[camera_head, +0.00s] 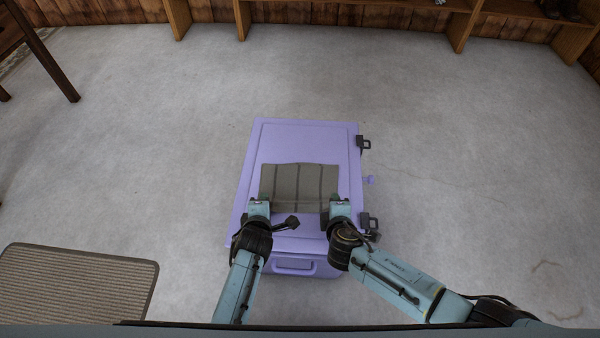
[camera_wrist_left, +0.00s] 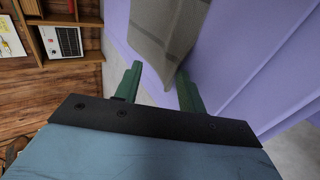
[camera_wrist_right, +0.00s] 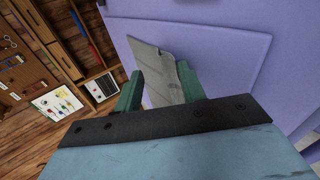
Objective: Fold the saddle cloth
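The saddle cloth (camera_head: 298,185) is a grey-brown, striped rectangle lying on top of the lilac box. My left gripper (camera_head: 259,201) is at its near left corner; my right gripper (camera_head: 339,202) is at its near right corner. In the left wrist view the green fingers (camera_wrist_left: 160,88) stand apart, with the cloth (camera_wrist_left: 170,35) reaching between them, close to the right finger. In the right wrist view the fingers (camera_wrist_right: 160,88) also stand apart, with the cloth (camera_wrist_right: 158,72) between them. Contact with the fingers is not clear.
The lilac box (camera_head: 300,140) stands on the pale floor, with dark latches (camera_head: 364,142) on its right side. A ribbed mat (camera_head: 75,285) lies at lower left. Wooden shelving (camera_head: 350,5) runs along the back wall. The lid is bare beyond the cloth.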

